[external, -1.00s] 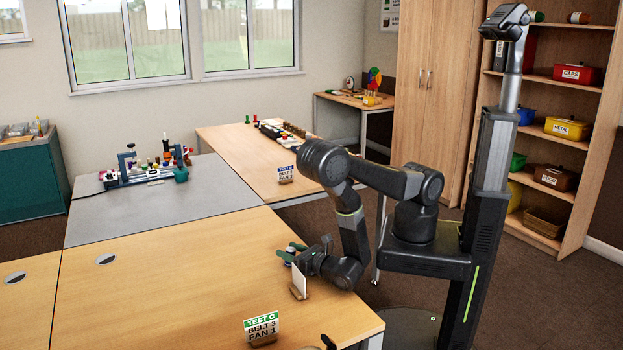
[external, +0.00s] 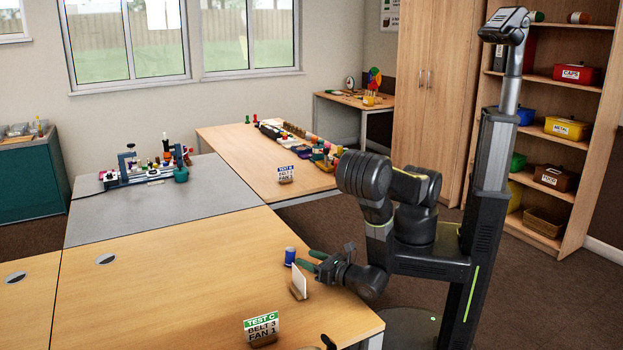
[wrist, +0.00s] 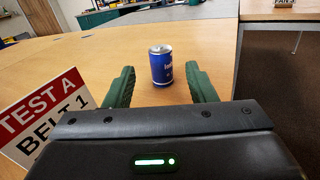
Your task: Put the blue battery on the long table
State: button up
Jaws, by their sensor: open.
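The blue battery (external: 290,256) stands upright on the near wooden table (external: 180,290). It is a blue cylinder with a silver top, and it also shows in the wrist view (wrist: 161,64), straight ahead and centred between the fingers. My gripper (external: 309,260) is open, its green fingers pointing left at the battery from its right side. In the wrist view my gripper (wrist: 160,88) has one finger on each side of the line to the battery, which stands just beyond the fingertips with nothing held.
A TEST A card (wrist: 45,118) stands close on the left of my gripper. A TEST C card (external: 262,328) is near the front edge. A grey table (external: 130,210) with a machine lies behind. Another wooden table (external: 240,160) holds a row of small items.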

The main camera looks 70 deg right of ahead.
notch_tip(320, 180, up, 8)
jog(key=shift+w+f, duration=0.15)
jog(key=shift+f, duration=0.05)
jog(key=shift+o, duration=0.4)
jog(key=shift+d+r, duration=0.1)
jog(key=shift+r, duration=0.1)
